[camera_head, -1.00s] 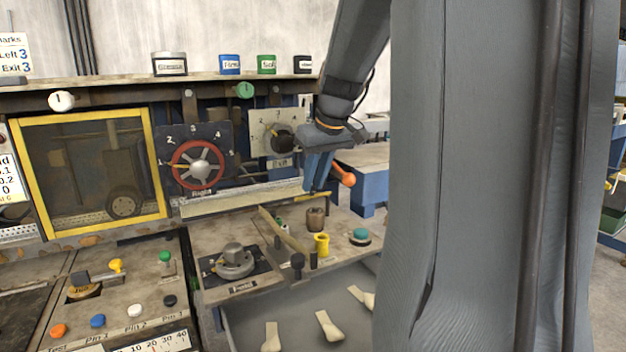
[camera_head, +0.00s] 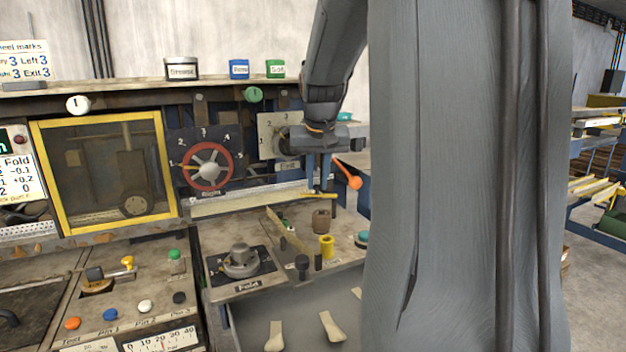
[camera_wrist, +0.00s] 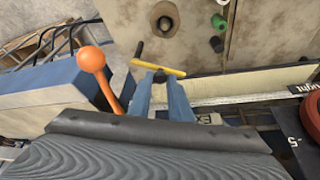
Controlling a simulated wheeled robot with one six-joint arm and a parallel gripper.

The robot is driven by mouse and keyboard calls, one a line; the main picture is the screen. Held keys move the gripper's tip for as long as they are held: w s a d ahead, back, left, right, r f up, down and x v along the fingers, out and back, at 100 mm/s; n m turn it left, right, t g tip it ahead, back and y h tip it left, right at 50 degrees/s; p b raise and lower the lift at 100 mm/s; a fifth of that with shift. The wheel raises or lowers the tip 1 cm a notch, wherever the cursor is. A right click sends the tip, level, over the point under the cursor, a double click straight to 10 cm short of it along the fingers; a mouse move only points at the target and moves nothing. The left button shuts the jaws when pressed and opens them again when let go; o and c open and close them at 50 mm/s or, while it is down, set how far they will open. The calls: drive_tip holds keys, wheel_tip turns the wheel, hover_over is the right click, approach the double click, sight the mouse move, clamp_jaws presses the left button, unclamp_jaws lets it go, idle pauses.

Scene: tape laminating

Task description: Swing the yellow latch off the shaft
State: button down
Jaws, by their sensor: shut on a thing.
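The yellow latch (camera_wrist: 158,67) is a thin bar seen in the wrist view just past my fingertips, lying slightly aslant. It also shows in the head view (camera_head: 320,195) at the lower end of my fingers. My gripper (camera_wrist: 160,84), with two blue fingers, is shut on the latch at a dark knob (camera_wrist: 160,76) in its middle. The gripper also shows in the head view (camera_head: 319,186). A dark pin (camera_wrist: 138,49), perhaps the shaft, stands beside the latch's left end in the wrist view. Whether the latch touches it I cannot tell.
An orange ball lever (camera_head: 353,183) sticks out close beside my fingers. A pale rail (camera_head: 245,203) runs along the panel under the red wheel (camera_head: 207,167).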

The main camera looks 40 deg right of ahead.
drive_tip(key=c, duration=1.6)
unclamp_jaws()
drive_tip(key=shift+b+v, duration=1.1)
drive_tip(key=shift+v, duration=2.85)
